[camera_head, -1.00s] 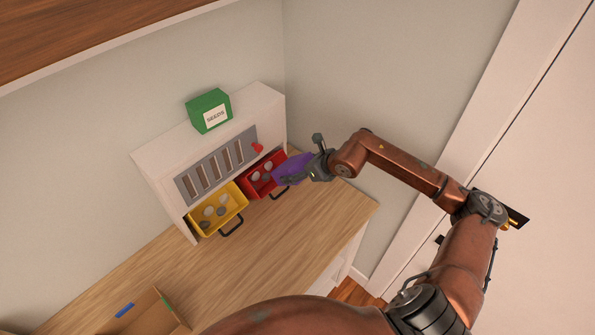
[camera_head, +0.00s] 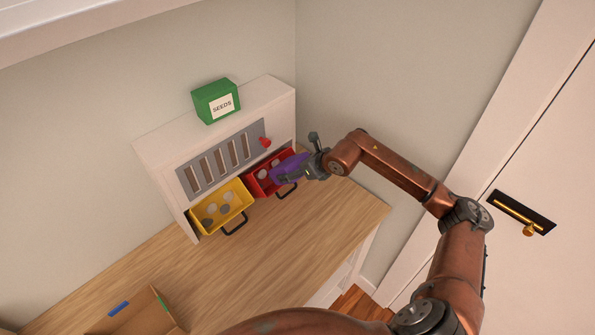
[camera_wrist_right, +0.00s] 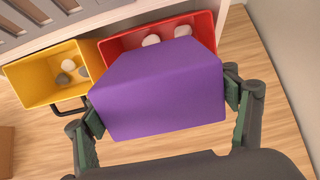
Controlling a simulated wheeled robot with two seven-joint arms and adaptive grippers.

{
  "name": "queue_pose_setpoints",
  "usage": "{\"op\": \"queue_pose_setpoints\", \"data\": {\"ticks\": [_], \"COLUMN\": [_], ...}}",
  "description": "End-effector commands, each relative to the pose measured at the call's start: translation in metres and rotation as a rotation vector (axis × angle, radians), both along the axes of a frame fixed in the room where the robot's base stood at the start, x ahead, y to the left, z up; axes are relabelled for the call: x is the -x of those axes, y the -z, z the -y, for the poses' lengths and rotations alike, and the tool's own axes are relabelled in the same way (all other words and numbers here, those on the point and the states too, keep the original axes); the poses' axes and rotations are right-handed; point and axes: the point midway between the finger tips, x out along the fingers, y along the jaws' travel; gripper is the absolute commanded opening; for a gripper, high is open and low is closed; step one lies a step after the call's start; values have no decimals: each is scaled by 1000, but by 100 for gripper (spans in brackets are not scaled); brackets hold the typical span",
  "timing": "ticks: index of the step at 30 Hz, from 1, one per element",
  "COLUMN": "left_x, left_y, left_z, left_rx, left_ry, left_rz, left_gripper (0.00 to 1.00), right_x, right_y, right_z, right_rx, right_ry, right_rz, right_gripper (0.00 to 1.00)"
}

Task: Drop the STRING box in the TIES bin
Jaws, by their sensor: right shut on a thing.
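My right gripper (camera_head: 308,167) is shut on a purple box (camera_wrist_right: 160,88), gripping it between its two fingers. In the head view the purple box (camera_head: 287,168) is held over the front right part of a red bin (camera_head: 283,189). No label shows on the purple box. The red bin (camera_wrist_right: 206,24) and a yellow bin (camera_wrist_right: 27,83) are pulled out of a white cabinet and both hold several round grey and white pieces. No bin label is readable, so I cannot tell which is the TIES bin. My left gripper is not in view.
A green box labelled SEEDS (camera_head: 216,101) stands on top of the white cabinet (camera_head: 160,148). An open cardboard box (camera_head: 150,312) sits at the lower left of the wooden desk (camera_head: 285,245). The desk middle is clear. A door (camera_head: 540,130) is at the right.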

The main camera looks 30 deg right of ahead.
Motion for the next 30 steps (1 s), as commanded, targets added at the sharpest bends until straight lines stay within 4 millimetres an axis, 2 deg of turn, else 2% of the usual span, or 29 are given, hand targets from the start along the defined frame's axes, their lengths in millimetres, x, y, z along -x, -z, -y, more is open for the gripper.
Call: {"op": "queue_pose_setpoints", "data": {"ticks": [30], "left_x": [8], "left_y": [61], "left_z": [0], "left_rx": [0], "left_ry": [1], "left_rz": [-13], "left_gripper": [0], "right_x": [-52], "right_y": [55], "right_z": [-19], "right_rx": [-2], "right_ry": [-1], "right_rz": [3], "right_gripper": [47]}}
